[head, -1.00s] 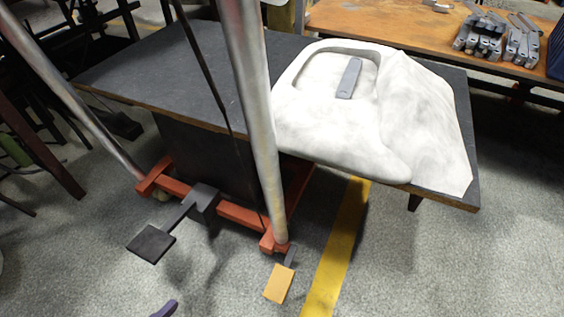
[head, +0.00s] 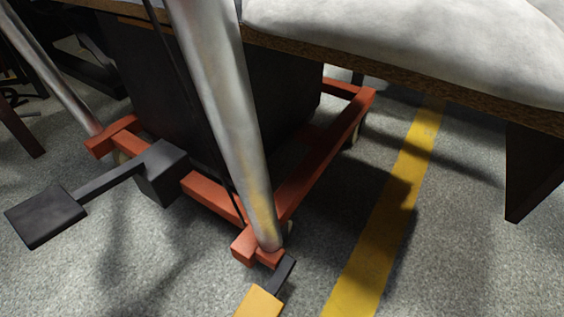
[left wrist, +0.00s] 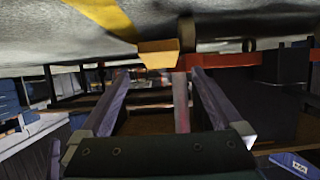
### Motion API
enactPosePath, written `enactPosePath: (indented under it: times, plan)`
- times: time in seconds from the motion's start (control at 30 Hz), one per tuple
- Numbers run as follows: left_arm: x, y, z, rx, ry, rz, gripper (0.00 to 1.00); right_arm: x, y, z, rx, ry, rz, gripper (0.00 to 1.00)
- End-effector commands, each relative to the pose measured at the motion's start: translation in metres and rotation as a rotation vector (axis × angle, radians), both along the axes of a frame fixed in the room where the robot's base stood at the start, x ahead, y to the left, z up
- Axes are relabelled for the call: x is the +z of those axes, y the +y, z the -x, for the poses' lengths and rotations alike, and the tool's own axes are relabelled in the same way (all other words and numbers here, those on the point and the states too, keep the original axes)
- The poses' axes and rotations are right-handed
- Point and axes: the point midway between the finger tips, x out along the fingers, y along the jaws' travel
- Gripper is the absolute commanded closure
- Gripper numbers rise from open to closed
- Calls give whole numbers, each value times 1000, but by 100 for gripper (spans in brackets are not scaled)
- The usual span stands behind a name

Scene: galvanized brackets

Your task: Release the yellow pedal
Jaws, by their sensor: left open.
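The yellow pedal (head: 259,302) is at the bottom edge of the head view, partly cut off. It sits on a short dark arm (head: 284,273) at the foot of a metal post on a red-orange frame. In the left wrist view, which appears upside down, the yellow pedal (left wrist: 158,53) lies just beyond the fingertips, roughly centred between them. My left gripper (left wrist: 160,72) is open, its two fingers spread with nothing held between them. I cannot tell whether a finger touches the pedal. My left gripper is out of the head view, and my right gripper shows in neither view.
A black pedal (head: 46,217) sticks out to the left of the red-orange frame (head: 325,150). The metal post (head: 225,110) rises above the yellow pedal. A table with a pale cover (head: 400,40) overhangs at upper right. Floor with a yellow stripe (head: 385,240) is open to the right.

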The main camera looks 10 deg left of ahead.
Motion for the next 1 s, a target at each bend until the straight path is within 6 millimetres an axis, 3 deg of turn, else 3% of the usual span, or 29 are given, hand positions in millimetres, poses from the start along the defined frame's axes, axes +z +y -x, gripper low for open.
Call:
enactPosePath:
  times: [0.2,0.4,0.8,1.0]
  plan:
    - [-20,-14,-39,0,-4,3,0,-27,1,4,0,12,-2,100]
    - [-30,-23,-65,0,-3,2,0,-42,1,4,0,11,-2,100]
    - [-31,-27,-73,0,1,1,0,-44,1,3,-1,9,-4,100]
    - [-31,-26,-73,0,1,1,21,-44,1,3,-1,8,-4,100]
